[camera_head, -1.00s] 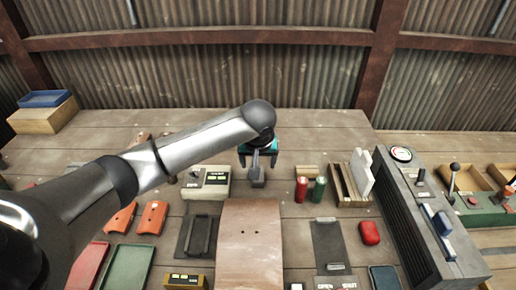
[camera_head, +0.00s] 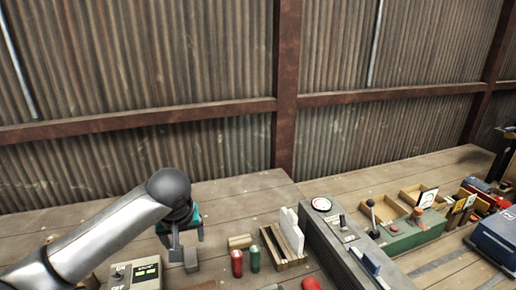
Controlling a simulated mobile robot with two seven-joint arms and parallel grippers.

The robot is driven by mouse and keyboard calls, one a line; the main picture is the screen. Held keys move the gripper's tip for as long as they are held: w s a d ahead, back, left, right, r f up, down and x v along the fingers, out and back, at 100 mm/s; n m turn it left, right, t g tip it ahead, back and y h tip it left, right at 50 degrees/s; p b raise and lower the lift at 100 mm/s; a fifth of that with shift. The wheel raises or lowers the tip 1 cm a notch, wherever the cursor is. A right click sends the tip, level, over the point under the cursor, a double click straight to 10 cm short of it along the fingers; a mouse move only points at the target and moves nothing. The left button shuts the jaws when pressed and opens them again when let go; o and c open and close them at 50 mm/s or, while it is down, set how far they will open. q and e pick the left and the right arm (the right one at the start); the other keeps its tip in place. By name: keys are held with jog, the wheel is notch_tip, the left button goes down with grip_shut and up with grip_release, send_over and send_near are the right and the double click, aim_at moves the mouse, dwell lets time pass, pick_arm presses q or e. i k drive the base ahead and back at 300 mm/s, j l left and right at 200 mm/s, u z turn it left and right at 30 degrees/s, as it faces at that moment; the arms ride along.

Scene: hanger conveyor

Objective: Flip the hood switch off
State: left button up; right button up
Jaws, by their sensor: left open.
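My left gripper (camera_head: 180,234) has teal parts and hangs over the bench at lower left, with its jaws open. A small grey block (camera_head: 191,260) shows just below and beside the fingers; I cannot tell whether they touch it. A long grey unit (camera_head: 345,250) with a round gauge (camera_head: 321,204) and small raised controls stands to the right. My right gripper is not in view.
A red cylinder (camera_head: 237,263) and a green cylinder (camera_head: 255,259) stand right of the gripper, before a wooden rack (camera_head: 281,246) with white panels. A green lever box (camera_head: 405,234) and wooden trays (camera_head: 384,209) lie farther right. The back bench strip is clear.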

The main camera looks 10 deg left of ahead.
aim_at(343, 219)
jog(key=k, duration=1.45)
